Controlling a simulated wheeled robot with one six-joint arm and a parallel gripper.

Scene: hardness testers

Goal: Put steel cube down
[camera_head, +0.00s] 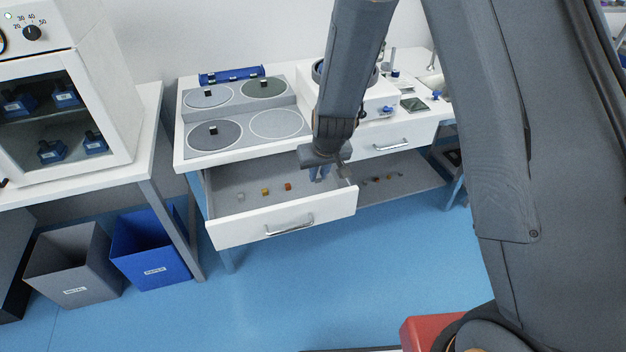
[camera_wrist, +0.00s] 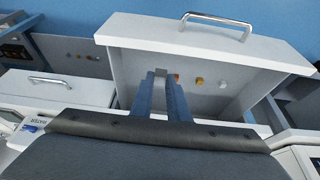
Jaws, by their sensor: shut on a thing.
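My gripper (camera_wrist: 162,78) is shut on a small grey steel cube (camera_wrist: 162,73), held between its fingertips in the wrist view. In the head view my gripper (camera_head: 319,175) points down over the right part of an open white drawer (camera_head: 265,228); the cube cannot be made out there. In the drawer lie a red-orange cube (camera_head: 288,187), a yellow cube (camera_head: 265,191) and a pale cube (camera_head: 240,195), in a row left of my gripper. Whether the held cube touches the drawer floor I cannot tell.
The worktop above has round discs (camera_head: 215,135) with small dark cubes on some. A second drawer (camera_head: 395,140) at the right is shut. A lower shelf (camera_head: 400,180) holds several small pieces. A grey bin (camera_head: 72,265) and a blue bin (camera_head: 150,248) stand at the left.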

